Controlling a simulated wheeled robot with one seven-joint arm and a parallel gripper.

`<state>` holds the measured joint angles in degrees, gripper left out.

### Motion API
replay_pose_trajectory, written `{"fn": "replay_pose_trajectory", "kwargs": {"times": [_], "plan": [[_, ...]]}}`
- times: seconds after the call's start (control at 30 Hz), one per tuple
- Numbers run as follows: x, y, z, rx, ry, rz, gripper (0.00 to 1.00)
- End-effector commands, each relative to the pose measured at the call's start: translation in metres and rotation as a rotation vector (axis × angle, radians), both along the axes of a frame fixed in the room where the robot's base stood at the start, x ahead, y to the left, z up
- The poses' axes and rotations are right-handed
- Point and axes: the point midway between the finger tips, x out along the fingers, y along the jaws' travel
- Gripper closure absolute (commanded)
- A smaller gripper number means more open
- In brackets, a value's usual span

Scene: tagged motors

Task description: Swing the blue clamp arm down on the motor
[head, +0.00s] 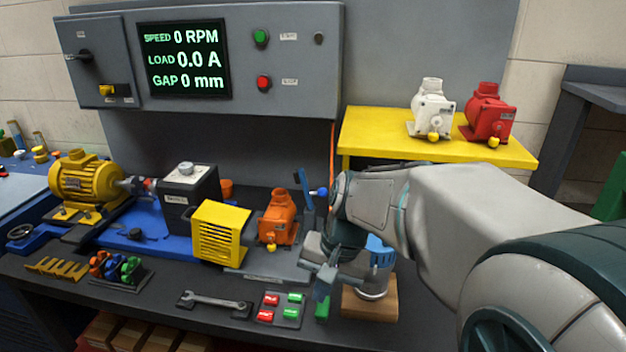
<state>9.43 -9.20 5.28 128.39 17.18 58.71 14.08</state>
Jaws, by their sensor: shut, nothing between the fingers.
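The blue clamp arm (304,188) stands raised, tilted slightly, just right of the orange motor (277,218). A blue knob (322,191) shows beside it, close to my wrist. The orange motor sits upright on a grey plate (250,275) at the end of the blue bench bed and carries a small yellow tag. My gripper (320,283) points down to the right of and in front of the motor. It is shut and empty, apart from both the clamp arm and the motor. My wrist hides the area behind and right of the clamp arm.
A yellow slotted guard (221,232) stands left of the motor. A blue and grey item (379,262) on a wooden block (369,303) stands right of my gripper. A wrench (214,303) and a button pad (281,309) lie in front. A yellow shelf (376,139) holds white and red motors.

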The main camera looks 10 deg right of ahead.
Motion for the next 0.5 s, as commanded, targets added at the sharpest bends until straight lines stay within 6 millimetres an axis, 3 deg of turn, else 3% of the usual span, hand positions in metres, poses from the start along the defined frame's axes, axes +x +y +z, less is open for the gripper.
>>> {"fn": "replay_pose_trajectory", "kwargs": {"times": [0.03,0.2,0.5], "plan": [[-0.016,-0.002,0.002,-0.049,-0.041,0.065,1.0],[-0.055,-0.017,0.002,-0.196,-0.15,0.263,1.0],[-0.082,-0.029,-0.002,-0.305,-0.229,0.423,1.0]]}}
